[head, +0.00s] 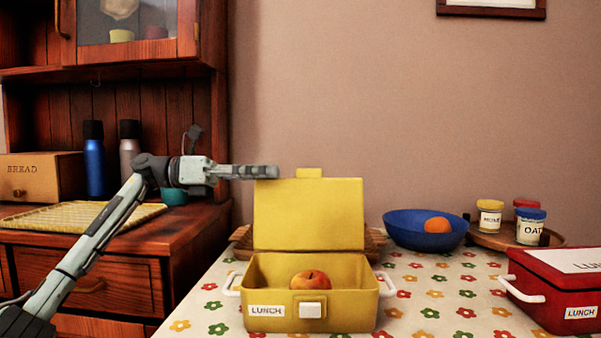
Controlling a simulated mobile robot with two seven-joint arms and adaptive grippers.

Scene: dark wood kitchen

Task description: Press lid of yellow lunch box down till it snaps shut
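The yellow lunch box (350,314) stands on the table with its front, a white latch (310,310) and a LUNCH label towards me. Its lid (308,213) is open and stands upright at the back. My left gripper (272,172) is level just above the lid's upper left corner, pointing right. Its fingers are seen edge-on and look close together, but I cannot tell whether they are open or whether they touch the lid. My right gripper is not in view.
A red lunch box (550,287) stands at the right, shut. Behind are a blue bowl (405,230) with an orange (437,225) and a wooden tray (486,239) with jars. A wooden cabinet (120,245) stands left. The flowered tablecloth (432,300) is clear between the lunch boxes.

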